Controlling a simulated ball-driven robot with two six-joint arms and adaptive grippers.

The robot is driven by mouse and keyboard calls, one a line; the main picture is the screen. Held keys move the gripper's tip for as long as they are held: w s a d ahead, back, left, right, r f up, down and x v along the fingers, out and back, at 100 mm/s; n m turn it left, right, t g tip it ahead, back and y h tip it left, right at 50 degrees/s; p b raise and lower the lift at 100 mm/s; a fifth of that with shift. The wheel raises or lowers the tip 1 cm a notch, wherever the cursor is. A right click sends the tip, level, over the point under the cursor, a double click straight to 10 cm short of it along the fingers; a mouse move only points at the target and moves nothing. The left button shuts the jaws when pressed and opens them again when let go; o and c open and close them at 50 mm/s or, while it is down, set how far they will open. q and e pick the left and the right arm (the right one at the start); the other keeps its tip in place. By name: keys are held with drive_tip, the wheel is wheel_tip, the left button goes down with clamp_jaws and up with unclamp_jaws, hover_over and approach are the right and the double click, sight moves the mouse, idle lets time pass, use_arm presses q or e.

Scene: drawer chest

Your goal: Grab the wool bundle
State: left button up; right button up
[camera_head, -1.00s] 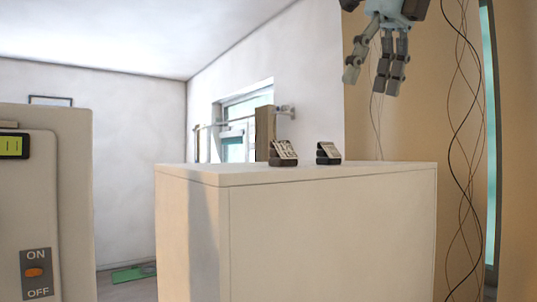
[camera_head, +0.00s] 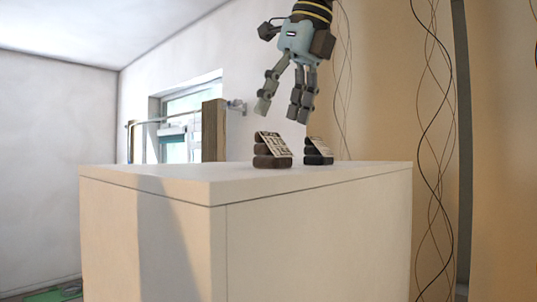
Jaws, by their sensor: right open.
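Two small bundles with pale patterned labels stand on top of the white chest (camera_head: 320,240). One is a brown bundle (camera_head: 272,160) nearer to me, and the other is a dark, near-black bundle (camera_head: 319,158) just right of and behind it. I take these for wool, though they are too small to be sure. My right gripper (camera_head: 280,114) points down above the two bundles. Its fingers are spread and empty, with a gap between the tips and the bundles. My left gripper is out of view.
The chest top is bare around the bundles. Behind it are a window (camera_head: 190,98), a wooden post (camera_head: 214,130) and a wall with thin dangling wires (camera_head: 432,110). A green item (camera_head: 66,292) lies on the floor at lower left.

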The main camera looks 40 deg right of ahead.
sight(271, 136)
drive_tip(key=shift+w+f, duration=0.25)
drive_tip(key=shift+f, duration=0.1)
drive_tip(key=p+x, duration=0.1)
drive_tip(key=x, duration=0.1)
drive_tip(key=a+p+x, duration=0.1)
drive_tip(key=x, duration=0.1)
drive_tip(key=shift+s+f, duration=0.15)
drive_tip(key=shift+f, duration=0.05)
drive_tip(key=shift+w+d+f, duration=0.1)
drive_tip(key=shift+w+f, duration=0.1)
drive_tip(key=shift+f, duration=0.1)
drive_tip(key=shift+w+f, duration=0.1)
drive_tip(key=shift+c, duration=0.5)
drive_tip(key=c, duration=1.3)
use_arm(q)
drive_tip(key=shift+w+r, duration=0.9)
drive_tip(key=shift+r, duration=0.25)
